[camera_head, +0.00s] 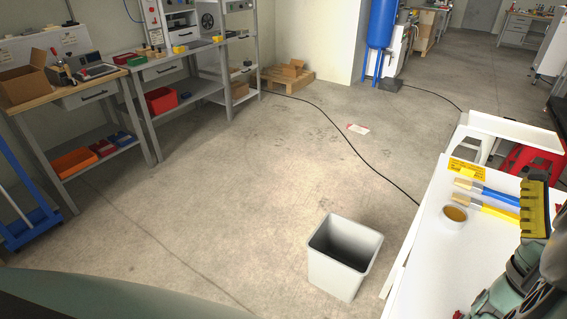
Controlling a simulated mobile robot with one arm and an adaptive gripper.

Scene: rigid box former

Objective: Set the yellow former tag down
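A small yellow card with dark print (468,168) lies at the far left corner of the white table (425,262). It looks like the yellow tag, but its print is too small to read. A notched olive-yellow piece (534,207) stands at the right of the table, just beyond my arm; I cannot tell what it is or whether anything holds it. My green and grey arm fills the lower right. My gripper's fingers cannot be made out there, so their opening and any contact are hidden.
Two brushes, blue-handled (486,191) and yellow-handled (488,207), and a small cup (453,217) are on the table. A grey bin (343,262) stands on the floor beside it. Red (530,160) and white stools are behind.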

